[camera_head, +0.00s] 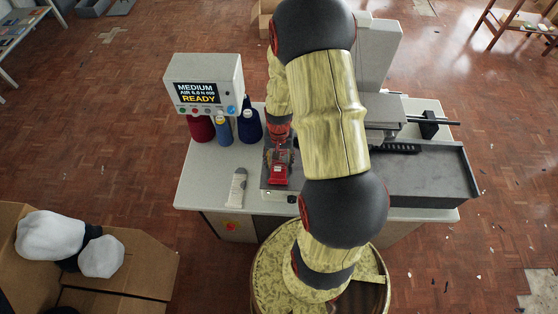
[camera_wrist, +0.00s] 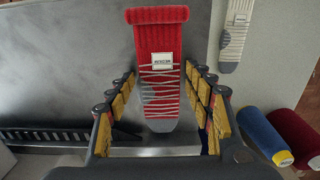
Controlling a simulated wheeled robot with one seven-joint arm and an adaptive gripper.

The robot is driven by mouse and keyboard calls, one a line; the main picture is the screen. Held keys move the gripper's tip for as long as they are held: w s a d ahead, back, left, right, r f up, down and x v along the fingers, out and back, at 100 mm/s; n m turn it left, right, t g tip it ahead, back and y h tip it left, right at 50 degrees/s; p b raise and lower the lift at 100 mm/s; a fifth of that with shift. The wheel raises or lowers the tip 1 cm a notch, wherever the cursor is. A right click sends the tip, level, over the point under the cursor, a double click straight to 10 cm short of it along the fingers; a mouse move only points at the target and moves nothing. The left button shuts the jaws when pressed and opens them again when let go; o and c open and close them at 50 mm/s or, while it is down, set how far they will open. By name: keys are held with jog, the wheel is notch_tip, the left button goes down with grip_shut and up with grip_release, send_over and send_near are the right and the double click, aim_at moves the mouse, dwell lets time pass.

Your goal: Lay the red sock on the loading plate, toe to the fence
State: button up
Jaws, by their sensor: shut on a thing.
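The red sock (camera_wrist: 160,75) has a red ribbed cuff, a white label, pale stripes and a grey toe. In the wrist view its cuff is at the top and its toe points down to a pale bar (camera_wrist: 155,151), which may be the fence. My gripper (camera_wrist: 164,85) is shut on the sock, with a finger along each side. In the head view the sock (camera_head: 278,176) shows red below my gripper (camera_head: 279,158), over the grey loading plate (camera_wrist: 75,60). I cannot tell whether it touches the plate. My arm hides much of the plate in the head view.
A pale striped sock (camera_head: 237,187) lies left of the plate. Thread cones (camera_head: 249,124) stand behind it, under a control box (camera_head: 205,84) reading READY. A dark tray (camera_head: 430,175) is at right. A cardboard box (camera_head: 120,265) with white bundles is at lower left.

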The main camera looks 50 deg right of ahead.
jog(key=shift+f, duration=0.2)
jog(key=o, duration=0.9)
jog(key=shift+o, duration=0.3)
